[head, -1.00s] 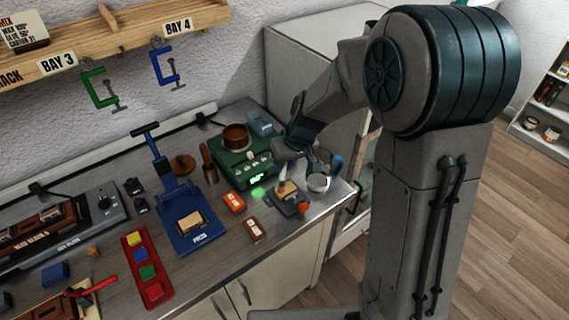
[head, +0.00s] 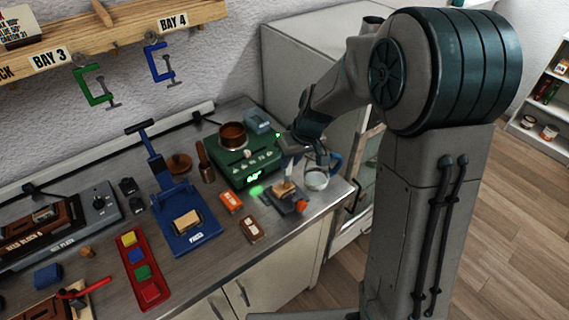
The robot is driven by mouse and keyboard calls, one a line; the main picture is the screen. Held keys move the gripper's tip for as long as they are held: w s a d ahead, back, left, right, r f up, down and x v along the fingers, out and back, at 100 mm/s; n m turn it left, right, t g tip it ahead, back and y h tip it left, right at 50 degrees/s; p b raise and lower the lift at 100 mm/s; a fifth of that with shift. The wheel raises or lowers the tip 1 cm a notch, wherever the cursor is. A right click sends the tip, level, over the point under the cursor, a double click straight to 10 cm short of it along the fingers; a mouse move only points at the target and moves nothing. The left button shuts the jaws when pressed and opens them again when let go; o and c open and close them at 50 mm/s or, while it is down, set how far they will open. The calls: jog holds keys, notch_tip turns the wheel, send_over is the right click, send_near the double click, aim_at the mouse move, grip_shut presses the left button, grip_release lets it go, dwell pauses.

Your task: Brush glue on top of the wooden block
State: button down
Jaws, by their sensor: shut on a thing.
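A small wooden block (head: 284,187) sits on a dark grey fixture (head: 272,199) near the right end of the bench. My gripper (head: 306,153) is above and just behind the block, shut on what looks like a slim brush (head: 290,167) with a pale lower end. The brush is small and partly hidden by the gripper, and its tip is close over the block. I cannot tell whether it touches or whether glue is on the block. A white pot (head: 316,179) stands right of the block, with a blue curved part beside it.
A green scale (head: 246,160) with a brown dish (head: 233,135) stands behind left. A blue press (head: 188,222) is farther left. The bench's front edge is near.

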jog(key=shift+w+d, duration=0.5)
jog(key=shift+d, duration=0.35)
jog(key=shift+s+a+f+b, duration=0.1)
jog(key=shift+s+a+b, duration=0.1)
jog(key=shift+s+a, duration=0.35)
jog(key=shift+s+a+r+b, duration=0.1)
jog(key=shift+s+a+b, duration=0.2)
jog(key=shift+a, duration=0.5)
jog(key=shift+s+a+f+b, duration=0.1)
jog(key=shift+s+a, duration=0.4)
jog(key=shift+a, duration=0.15)
jog(key=w+d, duration=0.1)
jog(key=d, duration=0.1)
jog(key=w+d, duration=0.1)
jog(key=d, duration=0.1)
jog(key=shift+w+b, duration=0.4)
jog(key=shift+s+a+b, duration=0.25)
jog(key=shift+s+a, duration=0.45)
jog(key=shift+a, duration=0.3)
jog(key=shift+s+a+b, duration=0.2)
jog(key=shift+s+a, duration=0.5)
jog(key=shift+a, duration=0.3)
